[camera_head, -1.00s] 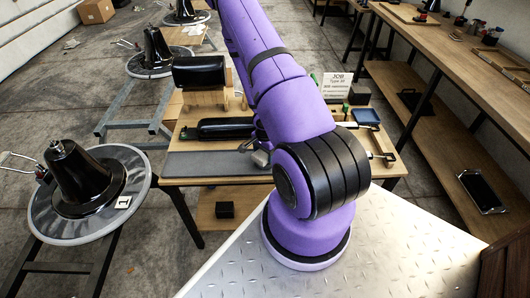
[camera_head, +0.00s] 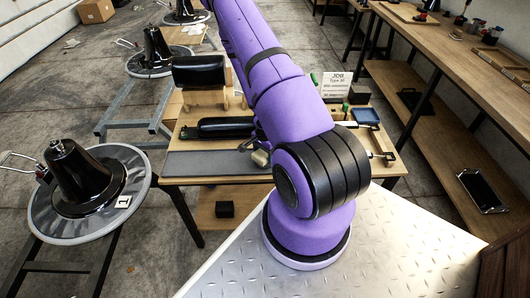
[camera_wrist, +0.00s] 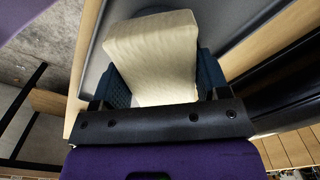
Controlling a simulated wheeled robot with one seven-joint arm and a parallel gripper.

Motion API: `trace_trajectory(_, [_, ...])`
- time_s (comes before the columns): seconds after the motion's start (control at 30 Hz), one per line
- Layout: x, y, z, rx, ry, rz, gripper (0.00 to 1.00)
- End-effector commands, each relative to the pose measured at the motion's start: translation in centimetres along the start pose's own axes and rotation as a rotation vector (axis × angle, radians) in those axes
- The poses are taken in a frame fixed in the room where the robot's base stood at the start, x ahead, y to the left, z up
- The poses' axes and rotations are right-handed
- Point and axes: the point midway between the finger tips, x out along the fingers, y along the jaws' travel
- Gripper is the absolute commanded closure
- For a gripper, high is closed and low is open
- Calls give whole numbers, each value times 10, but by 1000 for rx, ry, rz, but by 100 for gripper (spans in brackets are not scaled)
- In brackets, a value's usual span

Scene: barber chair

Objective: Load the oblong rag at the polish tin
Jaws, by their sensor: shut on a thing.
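The oblong rag (camera_wrist: 152,55) is a cream, ribbed block in the wrist view. My gripper (camera_wrist: 161,78) is shut on it, with one teal finger at each side. In the head view the rag (camera_head: 260,158) shows as a small cream piece beside my arm, near the right end of the grey mat (camera_head: 205,164). My arm hides most of my gripper there. I cannot make out the polish tin; my arm covers part of the bench.
The wooden bench (camera_head: 180,181) bears a black cylinder (camera_head: 225,128) behind the mat, another black cylinder (camera_head: 199,70) on a wooden stand, a sign (camera_head: 337,84) and a blue tray (camera_head: 366,116). A black cone on a round base (camera_head: 136,185) stands at left.

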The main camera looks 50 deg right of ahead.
Motion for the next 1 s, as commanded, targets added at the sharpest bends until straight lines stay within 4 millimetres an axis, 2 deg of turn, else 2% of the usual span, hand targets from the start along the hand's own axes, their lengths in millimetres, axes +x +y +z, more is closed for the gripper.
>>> trace_trajectory(0.17, [-4,0,1,0,-2,1,50])
trace_trajectory(1.0, [-62,0,0,1,-2,0,50])
